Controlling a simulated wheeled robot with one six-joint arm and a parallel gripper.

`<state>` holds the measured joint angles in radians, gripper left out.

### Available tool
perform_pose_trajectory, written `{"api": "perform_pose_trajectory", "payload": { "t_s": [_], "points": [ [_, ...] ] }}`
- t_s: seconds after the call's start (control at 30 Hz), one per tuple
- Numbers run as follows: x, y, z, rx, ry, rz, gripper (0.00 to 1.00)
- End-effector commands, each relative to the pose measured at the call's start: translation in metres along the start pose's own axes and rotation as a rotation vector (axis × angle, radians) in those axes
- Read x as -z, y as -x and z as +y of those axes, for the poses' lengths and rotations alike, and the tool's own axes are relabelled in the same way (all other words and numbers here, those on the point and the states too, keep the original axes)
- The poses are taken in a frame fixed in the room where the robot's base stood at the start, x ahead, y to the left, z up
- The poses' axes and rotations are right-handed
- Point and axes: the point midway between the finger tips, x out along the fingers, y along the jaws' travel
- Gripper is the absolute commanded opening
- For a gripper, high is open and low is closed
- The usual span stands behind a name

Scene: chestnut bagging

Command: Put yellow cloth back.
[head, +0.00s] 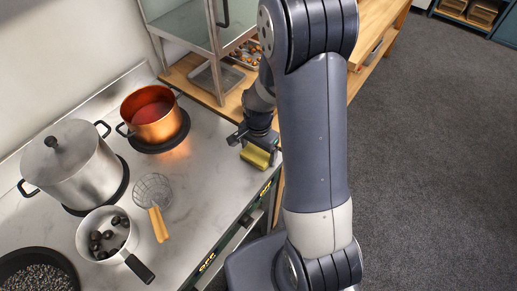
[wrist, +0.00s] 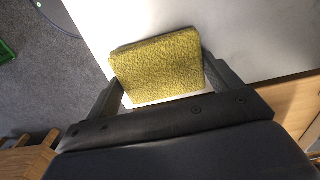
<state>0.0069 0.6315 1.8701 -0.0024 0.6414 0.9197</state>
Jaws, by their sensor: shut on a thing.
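The yellow cloth (wrist: 160,68) is folded into a thick rectangular pad and sits between the two fingers of my gripper (wrist: 165,85) in the wrist view. My gripper is shut on it. In the head view the cloth (head: 255,157) shows below my gripper (head: 250,143), at the right end of the pale counter (head: 205,180) near its front edge. I cannot tell whether the cloth touches the counter or is a little above it. My arm hides part of the area to the right.
A copper pot (head: 152,128) with red contents, a lidded steel pot (head: 68,165), a small saucepan (head: 100,245) with dark chestnuts and a wire skimmer (head: 153,192) stand left of my gripper. A glass-sided cabinet (head: 185,35) stands behind on a wooden surface.

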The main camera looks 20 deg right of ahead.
Motion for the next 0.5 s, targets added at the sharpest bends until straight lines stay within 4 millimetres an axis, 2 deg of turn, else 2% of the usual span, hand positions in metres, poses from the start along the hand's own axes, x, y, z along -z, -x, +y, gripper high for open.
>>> {"api": "perform_pose_trajectory", "payload": {
  "t_s": [0.13,0.17,0.3,0.5],
  "points": [
    [0.0001,-0.0048,-0.0001,0.0,0.0,0.0,0.64],
    [0.0001,-0.003,-0.0002,0.0,0.0,0.0,0.88],
    [0.0001,-0.0025,-0.0002,0.0,0.0,0.0,1.0],
    [0.0001,-0.0023,-0.0002,0.0,0.0,0.0,1.0]
  ]
}}
